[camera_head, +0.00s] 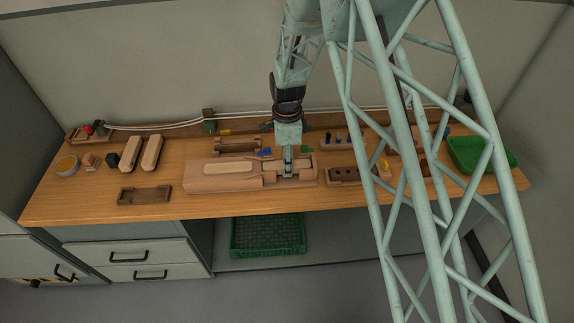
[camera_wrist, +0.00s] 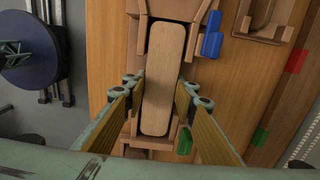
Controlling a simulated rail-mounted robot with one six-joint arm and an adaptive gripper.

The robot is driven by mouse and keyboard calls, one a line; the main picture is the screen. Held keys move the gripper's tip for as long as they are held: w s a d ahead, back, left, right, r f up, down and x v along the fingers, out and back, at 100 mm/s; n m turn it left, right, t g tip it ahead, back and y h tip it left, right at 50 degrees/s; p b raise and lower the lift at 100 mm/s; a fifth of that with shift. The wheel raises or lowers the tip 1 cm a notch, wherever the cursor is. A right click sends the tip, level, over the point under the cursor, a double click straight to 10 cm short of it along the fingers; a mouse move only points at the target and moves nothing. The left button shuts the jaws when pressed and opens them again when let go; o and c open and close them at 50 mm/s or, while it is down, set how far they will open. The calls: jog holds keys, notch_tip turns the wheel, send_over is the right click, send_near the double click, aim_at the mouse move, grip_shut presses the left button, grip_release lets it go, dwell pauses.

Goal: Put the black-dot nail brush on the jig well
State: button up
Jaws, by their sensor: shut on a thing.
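My gripper (camera_head: 289,174) is low over the right part of the long wooden jig (camera_head: 193,183). In the wrist view my gripper (camera_wrist: 160,92) has its two fingers on either side of a long pale wooden brush block (camera_wrist: 163,70), shut on it. The block lies lengthwise along the jig, between its raised wooden sides; I cannot tell if it rests on the well floor. No black dot shows on its visible face. In the head view the fingers hide most of it. Another pale rounded piece (camera_head: 228,168) lies in the jig's left part.
Two pale-topped blocks (camera_head: 133,152) stand at the left of the bench, with an empty brown tray (camera_head: 145,195) in front. Blue (camera_head: 265,152) and green pieces sit behind the jig. A holed wooden block (camera_head: 345,176) is to the right. A green bin (camera_head: 482,155) is at far right.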

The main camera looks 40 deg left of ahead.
jog(key=shift+f, duration=0.15)
jog(key=o, duration=1)
jog(key=shift+r, duration=6)
